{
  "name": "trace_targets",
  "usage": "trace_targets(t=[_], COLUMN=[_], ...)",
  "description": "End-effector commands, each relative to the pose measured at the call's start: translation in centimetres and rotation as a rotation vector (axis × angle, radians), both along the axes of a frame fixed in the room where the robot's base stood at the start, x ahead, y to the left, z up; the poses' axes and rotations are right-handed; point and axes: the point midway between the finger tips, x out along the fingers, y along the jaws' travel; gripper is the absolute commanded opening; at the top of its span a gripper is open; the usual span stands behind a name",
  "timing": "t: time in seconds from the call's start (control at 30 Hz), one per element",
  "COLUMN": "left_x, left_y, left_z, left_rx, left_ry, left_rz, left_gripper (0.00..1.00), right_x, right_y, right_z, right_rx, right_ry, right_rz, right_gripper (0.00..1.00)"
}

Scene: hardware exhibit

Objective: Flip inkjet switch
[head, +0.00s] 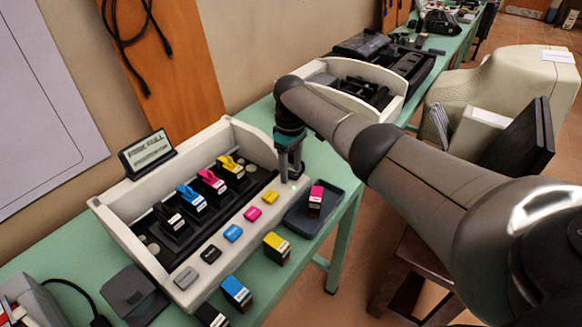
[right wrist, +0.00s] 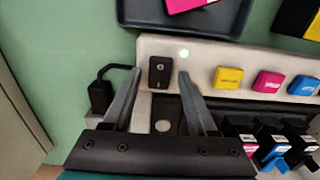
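The inkjet printer (head: 230,222) is a cream open-topped housing with cartridges and coloured buttons. Its switch (right wrist: 160,70) is a small black block with light marks, at the housing's end in the right wrist view. A green light (right wrist: 184,53) glows beside it; it also shows in the head view (head: 294,187). My right gripper (head: 290,177) points down over the printer's right end and hides the switch there. In the right wrist view, the right gripper (right wrist: 160,77) is open, one fingertip on each side of the switch. I cannot tell whether they touch it. My left gripper is out of view.
A dark tray (head: 300,222) with a magenta cartridge (head: 316,197) lies in front of the printer. A yellow cartridge (head: 277,244) and a blue one (head: 236,291) stand on the green table. A black plug with a cable (right wrist: 101,93) sits beside the switch.

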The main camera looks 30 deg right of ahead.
Motion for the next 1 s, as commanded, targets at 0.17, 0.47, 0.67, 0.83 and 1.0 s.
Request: trace_targets(t=[0.17, 0.47, 0.67, 0.83, 1.0], left_x=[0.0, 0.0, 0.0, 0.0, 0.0], left_y=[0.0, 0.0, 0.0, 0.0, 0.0], left_z=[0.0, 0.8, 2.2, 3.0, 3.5], left_rx=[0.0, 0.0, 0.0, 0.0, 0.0], left_ry=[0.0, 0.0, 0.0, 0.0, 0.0], left_rz=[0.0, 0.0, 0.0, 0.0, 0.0], left_gripper=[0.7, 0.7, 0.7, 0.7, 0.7], right_x=[0.1, 0.1, 0.2, 0.2, 0.2], right_y=[0.0, 0.0, 0.0, 0.0, 0.0], right_z=[0.1, 2.0, 6.6, 10.6, 13.6], right_rx=[0.001, 0.0, 0.0, 0.0, 0.002], right_ry=[-0.002, -0.004, -0.005, -0.005, -0.004], right_rz=[0.0, 0.0, 0.0, -0.001, -0.001], right_gripper=[0.65, 0.65, 0.65, 0.65, 0.65])
